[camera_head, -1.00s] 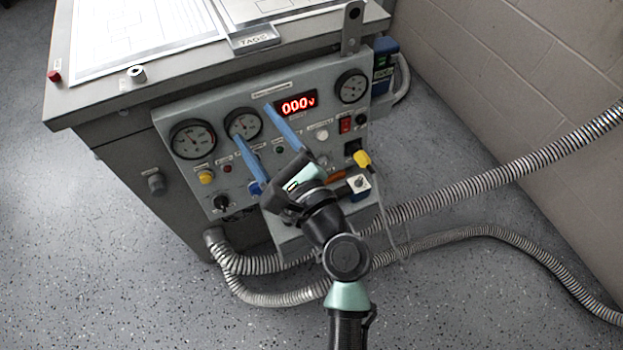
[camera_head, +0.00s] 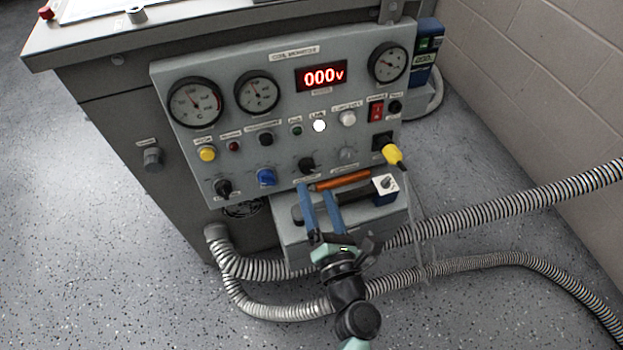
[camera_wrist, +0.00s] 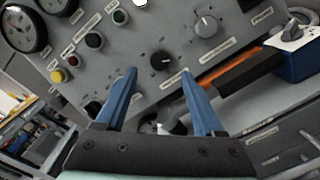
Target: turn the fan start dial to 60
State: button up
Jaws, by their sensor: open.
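The control panel (camera_head: 215,140) carries a row of dials, and their small labels are too blurred to tell which is the fan start dial. From left, they are a black dial (camera_head: 223,188), a blue dial (camera_head: 266,177), a black dial (camera_head: 306,166) and a grey dial (camera_head: 347,154). My gripper (camera_head: 316,190) is open and empty, with blue fingers below the right black dial. In the wrist view, the right black dial (camera_wrist: 162,62) shows between the fingertips (camera_wrist: 158,73), apart from them. The grey dial (camera_wrist: 206,26) is up to the right. The left finger seems to hide the blue dial.
An orange-handled tool (camera_head: 342,181) and a small blue box with a switch (camera_head: 385,189) lie on the shelf (camera_head: 290,235) under the panel. A yellow plug (camera_head: 393,154) sticks out at right. The red display (camera_head: 321,76) reads 000. Ribbed hoses (camera_head: 510,193) run along the floor.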

aim_at(308, 170)
jog(key=shift+b+x, duration=0.5)
jog(key=shift+x, duration=2.2)
grip_shut()
